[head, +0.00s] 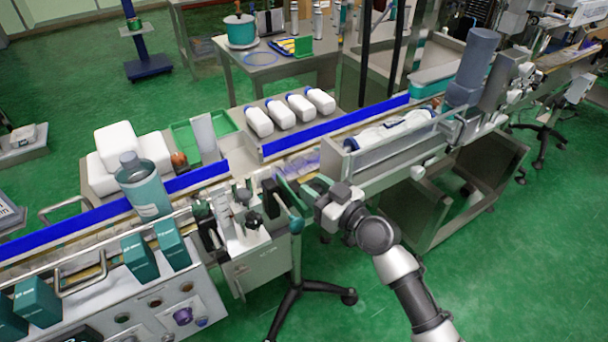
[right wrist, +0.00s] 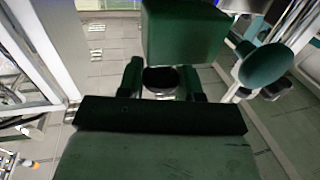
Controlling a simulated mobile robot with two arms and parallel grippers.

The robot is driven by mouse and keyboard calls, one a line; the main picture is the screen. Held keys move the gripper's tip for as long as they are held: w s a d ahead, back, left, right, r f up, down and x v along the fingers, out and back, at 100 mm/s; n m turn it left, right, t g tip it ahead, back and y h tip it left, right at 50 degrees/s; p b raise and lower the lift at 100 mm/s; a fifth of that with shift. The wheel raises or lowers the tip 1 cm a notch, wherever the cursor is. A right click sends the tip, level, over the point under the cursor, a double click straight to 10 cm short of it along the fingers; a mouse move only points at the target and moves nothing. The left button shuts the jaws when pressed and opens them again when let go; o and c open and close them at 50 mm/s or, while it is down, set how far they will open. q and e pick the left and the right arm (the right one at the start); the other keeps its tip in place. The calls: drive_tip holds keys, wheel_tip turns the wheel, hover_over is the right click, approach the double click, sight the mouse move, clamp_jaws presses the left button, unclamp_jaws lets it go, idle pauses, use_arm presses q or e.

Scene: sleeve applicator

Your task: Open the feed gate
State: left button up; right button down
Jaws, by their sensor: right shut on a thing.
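My right gripper (head: 300,190) reaches in from the right to the small applicator unit beside the conveyor. In the right wrist view its two fingers (right wrist: 160,82) are shut on a dark rounded handle (right wrist: 160,77), close in front of a dark green block (right wrist: 185,32). I take this to be the feed gate's handle, but the gate panel cannot be told apart clearly. A teal rounded knob (head: 296,225) is on the unit just below the fingers; it also shows in the right wrist view (right wrist: 266,63). My left gripper is not in view.
The conveyor's blue rail (head: 335,125) runs behind the unit. A large teal bottle (head: 147,190) stands on the conveyor at left. White bottles (head: 282,115) lie on a tray behind. A metal trough (head: 395,150) is close to my right arm. Green floor is clear at lower right.

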drive_tip(key=shift+s, duration=0.15)
drive_tip(key=c, duration=0.7)
unclamp_jaws()
drive_tip(key=shift+c, duration=0.2)
drive_tip(key=b+v, duration=0.2)
drive_tip(key=v, duration=0.8)
drive_tip(key=shift+s+d, duration=0.25)
drive_tip(key=shift+d, duration=0.1)
drive_tip(key=shift+f, duration=0.1)
